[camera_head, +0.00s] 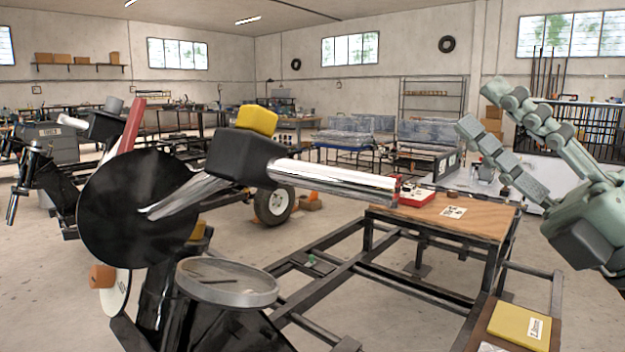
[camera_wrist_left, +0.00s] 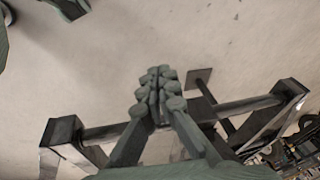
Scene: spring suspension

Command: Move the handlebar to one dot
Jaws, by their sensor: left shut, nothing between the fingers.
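A chrome bar (camera_head: 335,178), which looks like the handlebar, juts right from a black clamp block (camera_head: 238,157) with a yellow top. A large black disc (camera_head: 130,207) stands left of the block. I cannot make out a dot on the bar. My right gripper (camera_head: 480,106) is at the right edge, its fingers spread and empty, apart from the bar. My left gripper (camera_wrist_left: 157,85) shows only in the left wrist view, its fingers together with nothing between them, above a dark frame. The handlebar is not recognisable in that view.
A wooden-topped table (camera_head: 470,216) stands behind the bar, with a red and white box (camera_head: 417,196) on it. A dark metal frame (camera_head: 400,280) runs low across the front. A yellow booklet (camera_head: 519,327) lies at lower right. Concrete floor (camera_wrist_left: 220,25) is open beyond the frame.

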